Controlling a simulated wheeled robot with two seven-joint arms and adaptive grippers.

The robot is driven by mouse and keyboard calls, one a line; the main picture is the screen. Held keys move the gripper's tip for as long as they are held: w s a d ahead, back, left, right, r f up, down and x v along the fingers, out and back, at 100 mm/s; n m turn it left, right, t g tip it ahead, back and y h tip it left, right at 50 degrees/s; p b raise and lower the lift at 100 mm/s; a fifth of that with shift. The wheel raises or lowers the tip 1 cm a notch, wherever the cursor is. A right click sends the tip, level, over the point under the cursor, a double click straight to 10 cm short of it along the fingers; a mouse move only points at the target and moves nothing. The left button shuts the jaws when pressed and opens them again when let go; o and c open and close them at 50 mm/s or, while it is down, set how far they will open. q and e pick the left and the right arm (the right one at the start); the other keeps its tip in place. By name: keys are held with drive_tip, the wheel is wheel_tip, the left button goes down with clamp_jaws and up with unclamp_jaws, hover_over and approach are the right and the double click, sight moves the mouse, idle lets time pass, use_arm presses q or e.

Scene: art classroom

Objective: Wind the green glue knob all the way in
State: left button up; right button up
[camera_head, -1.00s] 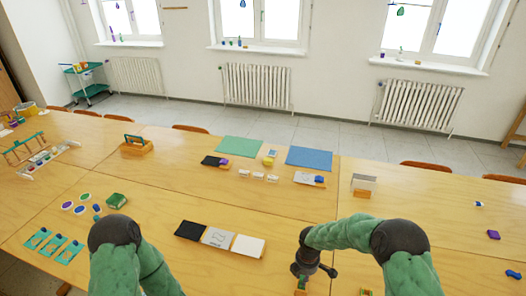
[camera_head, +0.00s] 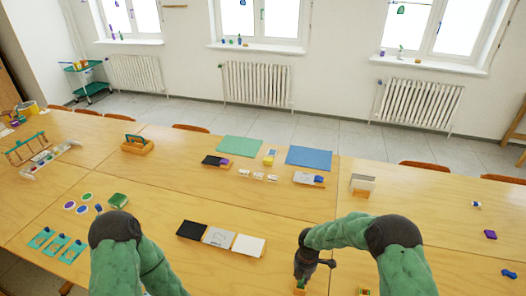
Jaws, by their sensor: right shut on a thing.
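My right gripper (camera_head: 301,281) points down at the bottom edge of the head view, right of the middle. It is shut on a small green part, which looks like the green glue knob (camera_head: 301,284). A bit of orange shows just below the green part; the rest is cut off by the frame's edge or hidden by the gripper. How far the knob is wound in cannot be made out. My left arm shows at the lower left, but its gripper is out of view.
Black, grey and white tiles (camera_head: 249,245) lie left of my right gripper. A small colourful item (camera_head: 364,292) is partly cut off to its right. The table right of my right arm is mostly clear.

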drive_tip(key=shift+n+p, duration=0.5)
drive_tip(key=shift+n, duration=0.4)
drive_tip(key=o, duration=1.6)
drive_tip(key=shift+c, duration=0.2)
drive_tip(key=shift+f+m+b, duration=0.1)
drive_tip(key=shift+m+b, duration=0.5)
drive_tip(key=shift+m, duration=0.1)
drive_tip(key=m+b, duration=0.2)
drive_tip(key=m, duration=0.2)
drive_tip(key=shift+m+b, duration=1.85)
drive_tip(key=shift+m, duration=1.15)
